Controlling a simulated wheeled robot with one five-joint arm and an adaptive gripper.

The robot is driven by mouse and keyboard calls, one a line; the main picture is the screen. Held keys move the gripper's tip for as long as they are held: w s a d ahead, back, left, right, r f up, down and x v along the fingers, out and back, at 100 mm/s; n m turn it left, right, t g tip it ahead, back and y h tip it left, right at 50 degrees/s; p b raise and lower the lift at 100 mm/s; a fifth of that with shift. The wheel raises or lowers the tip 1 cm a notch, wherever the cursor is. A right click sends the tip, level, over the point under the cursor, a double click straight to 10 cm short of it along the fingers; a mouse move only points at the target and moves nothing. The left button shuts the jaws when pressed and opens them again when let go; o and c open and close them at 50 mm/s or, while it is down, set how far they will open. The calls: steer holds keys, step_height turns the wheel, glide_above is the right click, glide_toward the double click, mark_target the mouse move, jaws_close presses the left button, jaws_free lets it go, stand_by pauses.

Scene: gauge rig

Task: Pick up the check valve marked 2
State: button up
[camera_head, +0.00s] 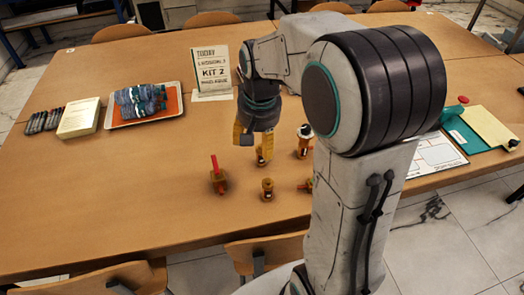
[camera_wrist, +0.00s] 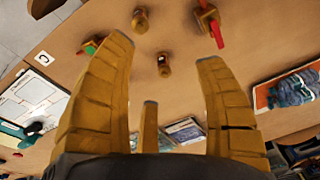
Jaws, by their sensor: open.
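Several small brass fittings stand on the wooden table. My gripper (camera_head: 253,143) hangs over them, its yellow fingers spread, with nothing held; it also shows in the wrist view (camera_wrist: 165,50). One brass fitting (camera_wrist: 163,65) with a dark patch appears between the fingers in the wrist view. Another brass fitting (camera_wrist: 140,19) lies beyond it. In the head view one fitting (camera_head: 267,189) stands in front of the gripper and another (camera_head: 304,133) to its right. I cannot read any number, so I cannot tell which is the check valve marked 2.
A red-handled valve (camera_head: 219,181) stands left of the fittings. One fitting (camera_head: 306,186) is partly hidden by my arm. A tray (camera_head: 112,124) and a pale box (camera_head: 79,118) are at left. The front left table is clear.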

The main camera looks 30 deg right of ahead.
steer(key=w+d+f+m, duration=0.35)
steer(key=w+f, duration=0.25)
steer(key=w, duration=0.2)
steer(key=m+g+p, duration=0.1)
steer(key=m+g, duration=0.1)
glide_above(261, 156)
steer(key=w, duration=0.2)
steer(key=f, duration=1)
steer(key=shift+s+d+f, duration=0.2)
steer(key=shift+d+f, duration=0.15)
steer(key=shift+w+d+f+m, duration=0.1)
steer(key=shift+f+m, duration=0.15)
steer(key=shift+f, duration=0.3)
steer(key=shift+f+p, duration=1.05)
steer(key=shift+f, duration=2.45)
jaws_close()
